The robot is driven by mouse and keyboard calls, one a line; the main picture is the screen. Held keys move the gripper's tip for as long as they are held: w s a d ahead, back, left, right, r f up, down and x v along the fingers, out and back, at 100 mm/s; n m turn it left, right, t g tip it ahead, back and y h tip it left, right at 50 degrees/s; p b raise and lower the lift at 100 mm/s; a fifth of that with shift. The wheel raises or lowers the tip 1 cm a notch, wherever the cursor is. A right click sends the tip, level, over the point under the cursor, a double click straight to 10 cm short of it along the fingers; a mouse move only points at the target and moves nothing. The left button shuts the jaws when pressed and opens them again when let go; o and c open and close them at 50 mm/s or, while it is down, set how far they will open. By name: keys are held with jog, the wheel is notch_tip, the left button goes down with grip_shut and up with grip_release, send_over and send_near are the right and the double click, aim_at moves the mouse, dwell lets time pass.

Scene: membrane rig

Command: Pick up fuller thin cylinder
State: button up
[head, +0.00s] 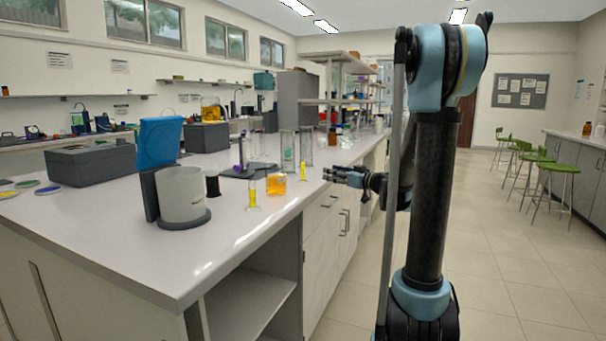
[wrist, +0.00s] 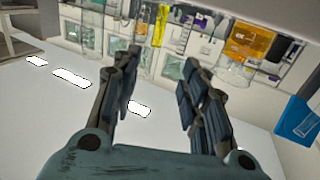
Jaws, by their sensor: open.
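Two thin glass cylinders with yellow liquid stand upright on the white bench in the head view. The nearer thin cylinder (head: 253,197) is left of an orange beaker (head: 276,184); the farther thin cylinder (head: 302,172) is behind and right of it. Their yellow columns look about equally tall in the picture, though one is farther; I cannot tell surely which is fuller. My gripper (head: 331,175) is just off the bench edge, right of the farther cylinder. In the wrist view my gripper (wrist: 160,58) is open and empty. A yellow-filled cylinder (wrist: 160,24) shows beyond its fingertips, apart from them.
Tall clear glass cylinders (head: 288,151) stand behind the yellow ones. A dark stand (head: 248,171) and a white canister rig with a blue lid (head: 183,194) are to the left. The aisle floor is open.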

send_over(303, 180)
jog(key=v, duration=0.5)
jog(key=shift+w, duration=0.35)
jog(key=shift+x, duration=2.65)
jog(key=shift+w+d, duration=0.1)
grip_shut()
